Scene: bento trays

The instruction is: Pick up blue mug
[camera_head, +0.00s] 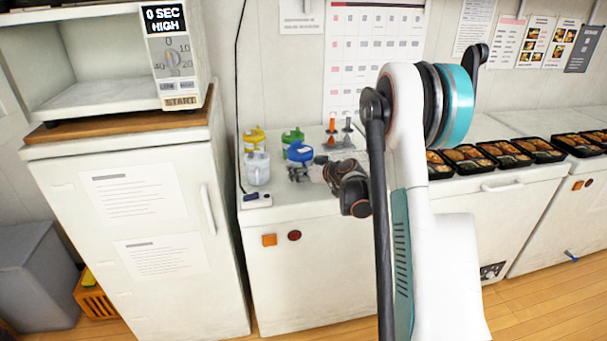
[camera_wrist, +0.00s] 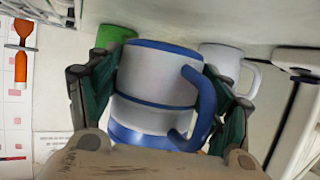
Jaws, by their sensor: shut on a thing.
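The blue mug (camera_head: 299,151) is on or just above the white counter, at the end of my arm; I cannot tell whether it touches the surface. In the wrist view the blue mug (camera_wrist: 158,75) shows a blue rim, grey-white shaded sides and a blue handle on the right. My gripper (camera_head: 312,170) is shut on its body, with one finger on each side. In the wrist view my gripper (camera_wrist: 160,95) has dark green finger pads against the mug. The mug's lower part is partly hidden by the gripper's palm.
A white mug (camera_head: 257,168), a yellow mug (camera_head: 254,137) and a green mug (camera_head: 292,136) stand close by on the counter (camera_head: 310,204). Orange and dark utensils (camera_head: 332,137) stand behind. A microwave (camera_head: 180,60) is at left. Several bento trays (camera_head: 470,158) line the right.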

